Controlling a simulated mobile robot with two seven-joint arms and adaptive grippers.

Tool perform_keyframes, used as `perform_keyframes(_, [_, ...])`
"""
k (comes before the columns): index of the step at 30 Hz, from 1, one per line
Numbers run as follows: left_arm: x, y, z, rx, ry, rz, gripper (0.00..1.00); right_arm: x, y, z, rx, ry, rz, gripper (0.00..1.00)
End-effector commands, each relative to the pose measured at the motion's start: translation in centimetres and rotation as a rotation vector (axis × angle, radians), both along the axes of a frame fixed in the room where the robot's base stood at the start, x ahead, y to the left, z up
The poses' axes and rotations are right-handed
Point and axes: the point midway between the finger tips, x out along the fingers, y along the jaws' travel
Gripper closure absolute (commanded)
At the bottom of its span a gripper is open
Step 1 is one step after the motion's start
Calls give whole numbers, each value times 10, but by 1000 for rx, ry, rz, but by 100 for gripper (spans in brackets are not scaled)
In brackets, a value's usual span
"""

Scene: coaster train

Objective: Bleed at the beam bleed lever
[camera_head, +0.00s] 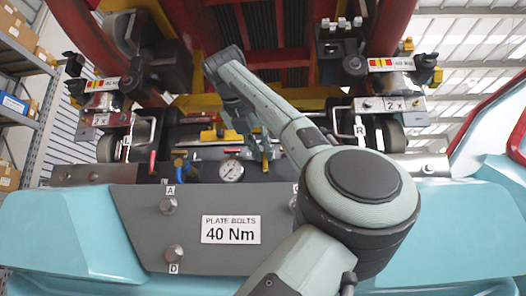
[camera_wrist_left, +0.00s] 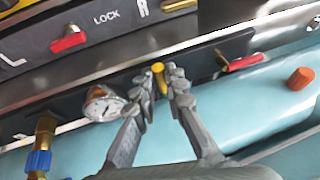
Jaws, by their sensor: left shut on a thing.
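The small yellow lever (camera_wrist_left: 159,71) sits on the dark beam panel, between my fingertips in the left wrist view. My left gripper (camera_wrist_left: 167,80) is shut on it, with a finger on each side. In the head view my left gripper (camera_head: 250,145) reaches down to the panel just right of the gauge, and a yellow part (camera_head: 265,157) shows by its fingertips. Part of the lever is hidden by the fingers. The round pressure gauge (camera_wrist_left: 105,104) is left of the gripper; it also shows in the head view (camera_head: 232,171). My right gripper is not in view.
A brass fitting with a blue collar (camera_wrist_left: 40,158) is left of the gauge. A red-handled lever (camera_wrist_left: 243,63) is to the right. The grey plate marked 40 Nm (camera_head: 231,229) with bolts is in front. Red and yellow framework rises behind; shelving (camera_head: 22,75) stands far left.

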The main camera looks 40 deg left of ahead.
Motion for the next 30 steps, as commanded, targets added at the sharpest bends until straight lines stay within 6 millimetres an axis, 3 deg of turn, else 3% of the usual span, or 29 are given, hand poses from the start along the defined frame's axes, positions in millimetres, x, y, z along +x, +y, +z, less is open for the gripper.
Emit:
perform_keyframes(4, [0,0,-3,-5,6,0,100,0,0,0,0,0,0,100])
perform_keyframes(5, [0,0,-3,-5,6,0,88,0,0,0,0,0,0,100])
perform_keyframes(10, [0,0,-2,-3,4,0,68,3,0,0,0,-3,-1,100])
perform_keyframes(22, [-8,-3,4,1,0,0,68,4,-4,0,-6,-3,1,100])
perform_keyframes(30, [-55,-20,24,0,-1,0,68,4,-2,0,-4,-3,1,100])
